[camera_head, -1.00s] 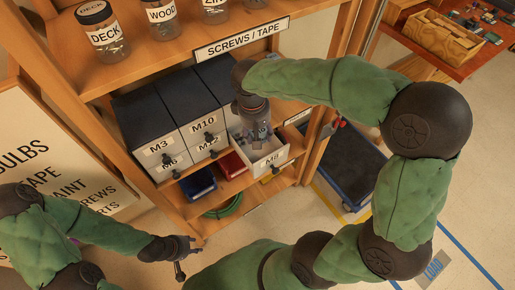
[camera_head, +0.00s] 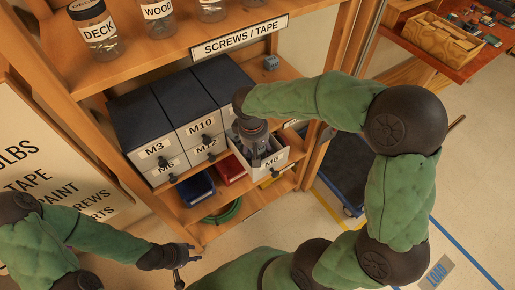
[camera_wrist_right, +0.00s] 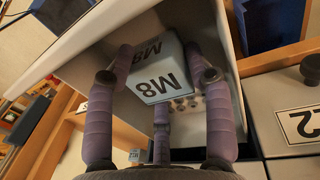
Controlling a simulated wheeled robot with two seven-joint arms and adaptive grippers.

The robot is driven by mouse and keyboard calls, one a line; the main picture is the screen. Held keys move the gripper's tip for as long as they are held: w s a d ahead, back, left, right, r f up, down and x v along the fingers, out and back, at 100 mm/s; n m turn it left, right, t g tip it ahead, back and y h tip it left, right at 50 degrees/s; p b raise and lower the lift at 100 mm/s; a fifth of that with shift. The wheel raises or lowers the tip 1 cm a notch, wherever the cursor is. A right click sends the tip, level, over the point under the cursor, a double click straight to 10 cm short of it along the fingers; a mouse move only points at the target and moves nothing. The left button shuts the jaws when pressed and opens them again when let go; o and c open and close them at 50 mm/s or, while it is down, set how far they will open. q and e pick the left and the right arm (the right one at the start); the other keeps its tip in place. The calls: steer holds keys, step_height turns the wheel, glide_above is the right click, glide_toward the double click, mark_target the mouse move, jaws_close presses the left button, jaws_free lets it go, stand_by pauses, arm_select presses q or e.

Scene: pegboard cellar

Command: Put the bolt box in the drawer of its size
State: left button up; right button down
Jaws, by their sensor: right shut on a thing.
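The bolt box (camera_wrist_right: 158,75) is a pale cube marked M8. In the right wrist view it sits between the purple fingers of my right gripper (camera_wrist_right: 160,100), which is shut on it. My right gripper (camera_head: 262,158) reaches down into the pulled-out M8 drawer (camera_head: 278,164), whose wall also shows in the wrist view (camera_wrist_right: 230,60). The box is inside the drawer's outline; I cannot tell if it touches the bottom. Several small bolts (camera_wrist_right: 182,104) lie beyond it. My left gripper (camera_head: 182,263) is low at the left, empty, with its fingers apart.
The closed M3 drawer (camera_head: 155,150) and M10 drawer (camera_head: 202,126) are beside it in the dark cabinet. A blue bin (camera_head: 195,188) and a red bin (camera_head: 229,168) stand below. A small grey-blue cube (camera_head: 271,62) is on the shelf behind. Jars (camera_head: 97,32) stand above.

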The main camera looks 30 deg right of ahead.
steer(key=shift+f, duration=0.2)
steer(key=c, duration=0.8)
jaws_free()
steer(key=shift+o, duration=0.2)
steer(key=shift+r, duration=0.15)
step_height(320, 180, up, 12)
steer(key=a+p, duration=0.1)
steer(key=p, duration=0.2)
steer(key=shift+s+a+p, duration=0.15)
steer(key=shift+a+p, duration=0.1)
steer(key=shift+p, duration=0.15)
